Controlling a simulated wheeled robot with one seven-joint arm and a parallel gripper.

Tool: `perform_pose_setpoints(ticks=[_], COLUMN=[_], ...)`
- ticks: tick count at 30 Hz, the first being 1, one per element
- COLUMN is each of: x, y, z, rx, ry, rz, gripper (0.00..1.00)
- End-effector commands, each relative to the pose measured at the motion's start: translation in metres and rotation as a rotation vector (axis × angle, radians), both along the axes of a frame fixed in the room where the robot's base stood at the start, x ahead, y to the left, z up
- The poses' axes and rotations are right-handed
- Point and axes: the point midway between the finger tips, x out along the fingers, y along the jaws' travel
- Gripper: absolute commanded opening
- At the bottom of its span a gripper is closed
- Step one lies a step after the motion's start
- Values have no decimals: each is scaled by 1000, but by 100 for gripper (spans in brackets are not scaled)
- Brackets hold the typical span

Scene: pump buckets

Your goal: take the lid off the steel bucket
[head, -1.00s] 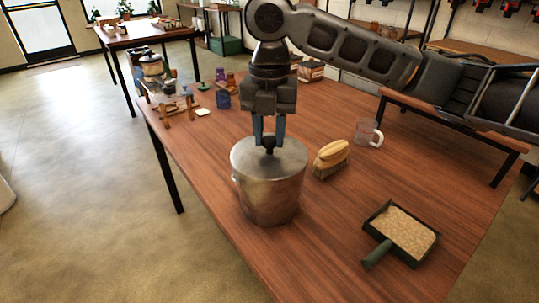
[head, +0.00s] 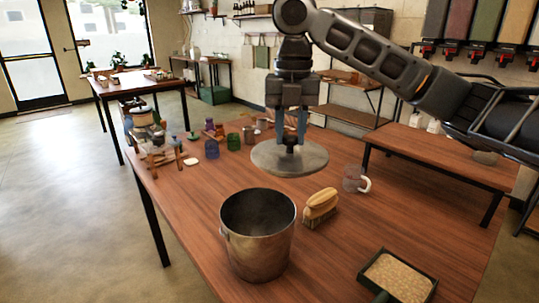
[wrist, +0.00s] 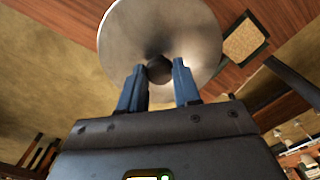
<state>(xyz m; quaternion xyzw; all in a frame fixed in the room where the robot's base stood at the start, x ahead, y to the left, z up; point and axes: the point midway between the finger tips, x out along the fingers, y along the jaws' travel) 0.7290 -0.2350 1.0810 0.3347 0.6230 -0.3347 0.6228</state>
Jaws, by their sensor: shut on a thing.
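The steel bucket (head: 258,248) stands upright and uncovered on the wooden table, its dark inside showing in the head view. The round metal lid (head: 268,160) hangs in the air above and behind the bucket, clear of its rim. My gripper (head: 290,141) is shut on the lid's dark knob (head: 288,142). In the wrist view the lid (wrist: 200,30) lies beyond the two blue fingers, with the knob (wrist: 159,70) between the fingertips. The lid looks roughly level.
A wooden brush (head: 320,207) and a glass mug (head: 353,180) stand right of the bucket. A dustpan of grain (head: 398,277) lies at front right. Jars (head: 212,147) and a wooden stand (head: 160,150) are at the table's back. Bare tabletop (head: 185,205) shows left of the bucket.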

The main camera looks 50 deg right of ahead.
Motion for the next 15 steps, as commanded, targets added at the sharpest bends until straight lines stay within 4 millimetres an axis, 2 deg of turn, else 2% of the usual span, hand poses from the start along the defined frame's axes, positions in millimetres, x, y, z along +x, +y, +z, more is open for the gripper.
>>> perform_pose_setpoints(ticks=[3, 6, 15], x=[-3, -5, -6], y=[-17, -25, -32], z=[10, 15, 28], rx=[-1, -1, 1], ry=[-1, -1, -1], rz=[-3, -1, 1], gripper=[0, 0, 0])
